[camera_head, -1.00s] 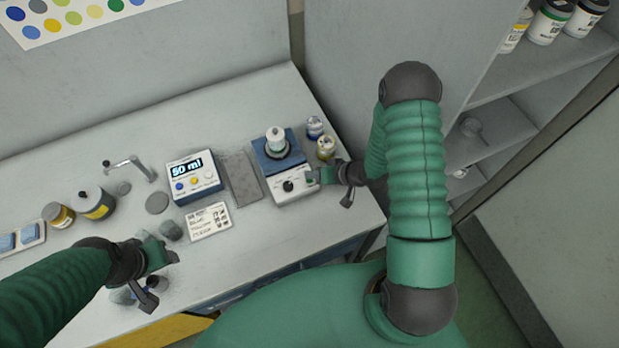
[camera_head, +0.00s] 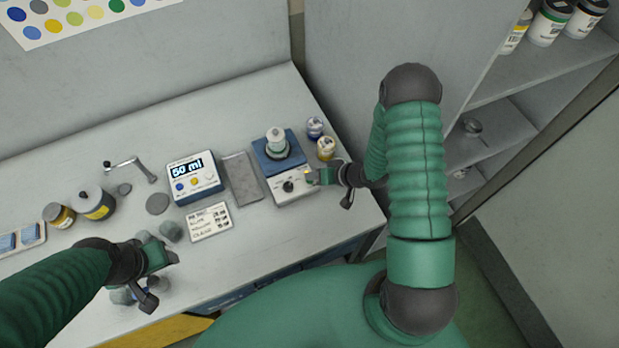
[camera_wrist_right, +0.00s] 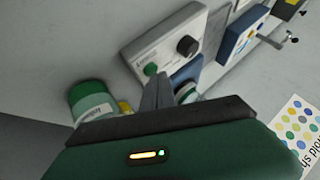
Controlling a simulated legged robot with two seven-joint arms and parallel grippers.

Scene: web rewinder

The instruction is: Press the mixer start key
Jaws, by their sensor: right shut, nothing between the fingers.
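The mixer (camera_head: 290,187) is a blue and white device with a black knob; a white pot (camera_head: 276,141) stands on its blue platform. In the right wrist view, its white panel (camera_wrist_right: 165,45) carries the black knob (camera_wrist_right: 187,46) and a round green key (camera_wrist_right: 150,69). My right gripper (camera_head: 312,178) is shut and empty at the panel's right end. Its fingertips (camera_wrist_right: 153,84) are right by the green key; I cannot tell whether they touch it. My left gripper (camera_head: 172,254) hovers over the table's front left, its jaw opening unclear.
A dosing unit (camera_head: 193,179) reading 50 ml, a grey mat (camera_head: 241,178) and a label card (camera_head: 209,222) lie left of the mixer. Small jars (camera_head: 326,148) stand close behind my right gripper. A shelf cabinet (camera_head: 500,130) stands at right.

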